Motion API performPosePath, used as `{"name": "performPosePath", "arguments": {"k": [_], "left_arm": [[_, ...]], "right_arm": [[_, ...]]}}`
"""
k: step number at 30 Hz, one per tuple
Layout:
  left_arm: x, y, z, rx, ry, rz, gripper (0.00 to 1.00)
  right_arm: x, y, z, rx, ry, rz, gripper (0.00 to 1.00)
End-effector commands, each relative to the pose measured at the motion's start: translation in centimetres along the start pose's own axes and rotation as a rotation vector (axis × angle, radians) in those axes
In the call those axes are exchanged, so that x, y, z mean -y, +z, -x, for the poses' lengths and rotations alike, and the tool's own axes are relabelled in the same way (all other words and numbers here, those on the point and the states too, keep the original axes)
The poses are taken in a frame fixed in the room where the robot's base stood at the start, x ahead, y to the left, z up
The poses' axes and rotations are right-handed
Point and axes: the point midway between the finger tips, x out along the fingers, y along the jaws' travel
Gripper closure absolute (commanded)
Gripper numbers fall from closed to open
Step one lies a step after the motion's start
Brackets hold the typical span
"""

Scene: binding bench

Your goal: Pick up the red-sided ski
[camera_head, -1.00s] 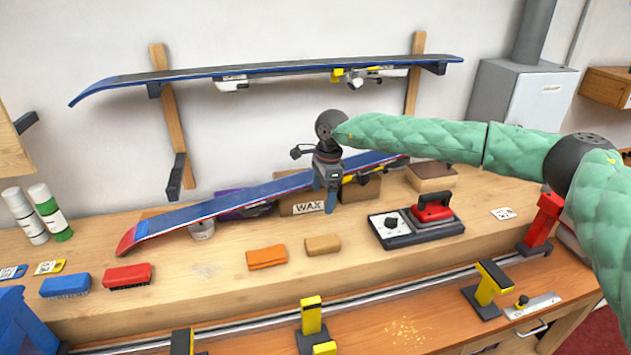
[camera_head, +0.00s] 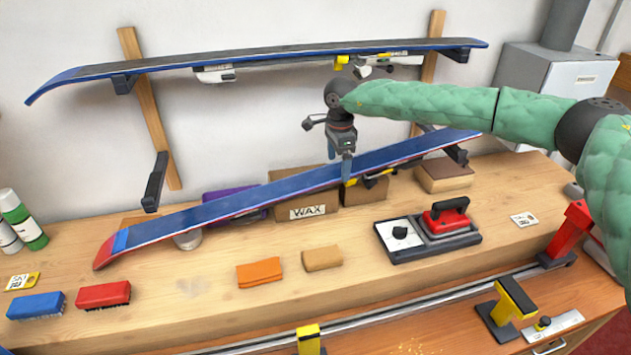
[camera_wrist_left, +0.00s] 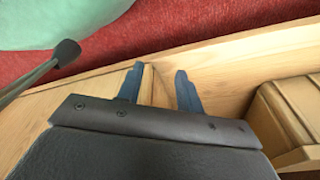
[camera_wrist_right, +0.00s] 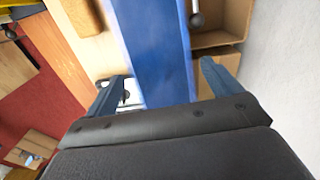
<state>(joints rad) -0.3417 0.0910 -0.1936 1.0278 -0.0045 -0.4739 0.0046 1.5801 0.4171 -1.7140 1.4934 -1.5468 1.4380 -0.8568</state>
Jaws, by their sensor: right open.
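The red-sided ski (camera_head: 250,190) has a blue top, red edge and red tip. It slants across the bench, its tip low at the left and its other end up at the right, by the lower right rack peg. My right gripper (camera_head: 340,166) is open at the ski's middle, one finger in front of it and one behind. In the right wrist view the blue ski (camera_wrist_right: 160,55) runs between the spread fingers (camera_wrist_right: 165,85); contact is unclear. My left gripper (camera_wrist_left: 158,88) is open and empty in the left wrist view, away from the ski.
A blue-edged ski (camera_head: 270,58) rests on the upper rack pegs. The lower left peg (camera_head: 155,182) is bare. A WAX box (camera_head: 308,212) and a brown box (camera_head: 445,175) stand behind.

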Motion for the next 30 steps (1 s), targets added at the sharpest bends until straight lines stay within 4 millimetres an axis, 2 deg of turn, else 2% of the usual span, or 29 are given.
{"name": "performPosePath", "arguments": {"k": [6,10,16,21,24,28,29,30], "left_arm": [[-1.4,0.8,0.1,0.008,0.012,0.004,0.64],[-1.5,1.7,0.2,0.015,0.013,0.004,0.64],[-0.4,2.6,0.3,0.018,0.004,0.000,0.64],[1.1,3.0,-0.3,0.020,-0.009,-0.005,0.64],[1.6,2.9,-0.3,0.019,-0.013,-0.005,0.64],[1.2,2.7,-0.3,0.018,-0.010,-0.003,0.64],[1.0,2.7,-0.3,0.018,-0.008,-0.003,0.64],[0.7,2.7,-0.3,0.017,-0.005,-0.002,0.64]], "right_arm": [[0.0,0.1,-2.0,0.001,0.001,0.000,0.10],[0.1,0.4,-2.6,0.000,0.001,0.000,0.10],[0.3,1.4,-4.8,-0.001,0.002,0.001,0.10],[0.3,1.3,-7.0,0.000,0.001,-0.001,0.10],[0.3,1.3,-7.3,0.000,0.000,0.000,0.10],[0.3,1.3,-7.3,0.000,0.000,0.000,0.10],[0.3,1.3,-7.3,0.000,0.000,0.000,0.12],[0.3,1.3,-7.2,0.000,0.000,0.000,0.20]]}}
